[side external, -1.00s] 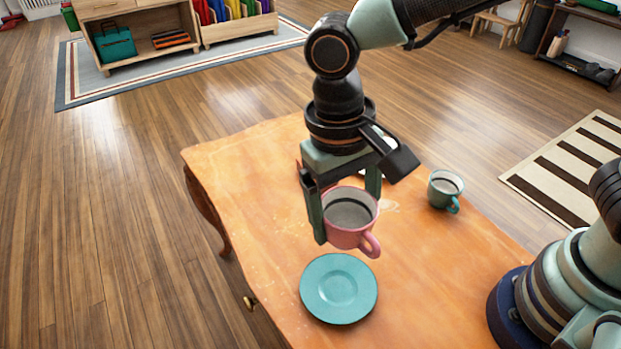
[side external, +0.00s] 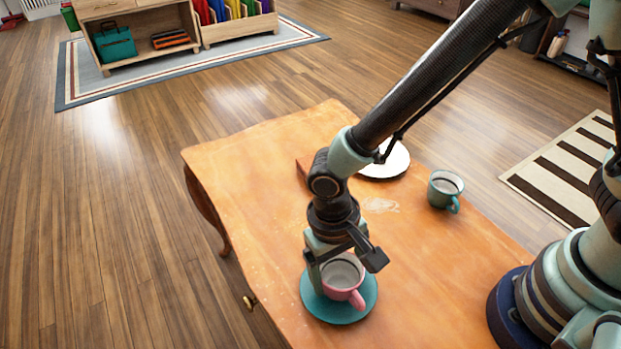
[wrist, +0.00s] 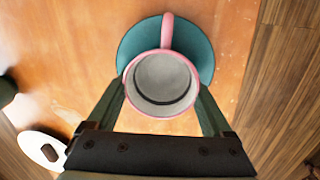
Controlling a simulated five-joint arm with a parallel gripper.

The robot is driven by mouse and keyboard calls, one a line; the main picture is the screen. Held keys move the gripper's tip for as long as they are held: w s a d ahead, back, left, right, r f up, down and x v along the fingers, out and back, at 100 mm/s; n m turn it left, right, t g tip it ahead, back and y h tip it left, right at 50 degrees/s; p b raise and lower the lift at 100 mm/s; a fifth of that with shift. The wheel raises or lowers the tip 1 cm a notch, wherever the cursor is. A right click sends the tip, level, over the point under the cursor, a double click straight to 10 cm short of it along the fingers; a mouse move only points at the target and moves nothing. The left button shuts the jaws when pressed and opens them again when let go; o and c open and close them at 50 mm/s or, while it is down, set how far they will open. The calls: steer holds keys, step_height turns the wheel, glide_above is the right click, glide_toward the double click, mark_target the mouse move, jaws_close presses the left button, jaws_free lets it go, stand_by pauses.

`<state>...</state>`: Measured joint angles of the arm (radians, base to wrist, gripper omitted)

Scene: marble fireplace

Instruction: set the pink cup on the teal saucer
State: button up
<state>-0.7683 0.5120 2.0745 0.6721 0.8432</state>
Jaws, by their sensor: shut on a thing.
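The pink cup (side external: 343,276) is upright over the teal saucer (side external: 349,316) near the table's front edge, its handle toward the lower right. I cannot tell whether its base touches the saucer. My gripper (side external: 329,274) points down and is shut on the cup, one finger on each side. In the wrist view the cup (wrist: 162,84) sits between the fingers of my gripper (wrist: 162,100). The saucer (wrist: 205,50) shows behind it, and the cup hides much of the saucer.
A teal cup (side external: 445,189) stands at the table's right edge. A white plate (side external: 390,162) lies at the back, partly hidden by my arm. The left part of the wooden table (side external: 245,180) is clear.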

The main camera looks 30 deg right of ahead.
mark_target(330, 278)
steer(key=shift+f, duration=0.15)
steer(key=o, duration=1.3)
step_height(330, 278, up, 12)
steer(key=w+a, duration=0.1)
steer(key=w+d+r+t, duration=0.1)
steer(key=d+r+t, duration=0.1)
steer(key=d, duration=0.6)
steer(key=w+d+r+t, duration=0.1)
steer(key=d+r+t, duration=0.1)
steer(key=d+r, duration=0.3)
steer(key=w+d+r+t+y, duration=0.1)
steer(key=d+r, duration=0.3)
steer(key=d, duration=0.7)
steer(key=shift+d+r+n+t, duration=0.15)
steer(key=shift+d+n+t, duration=0.25)
steer(key=shift+t, duration=0.4)
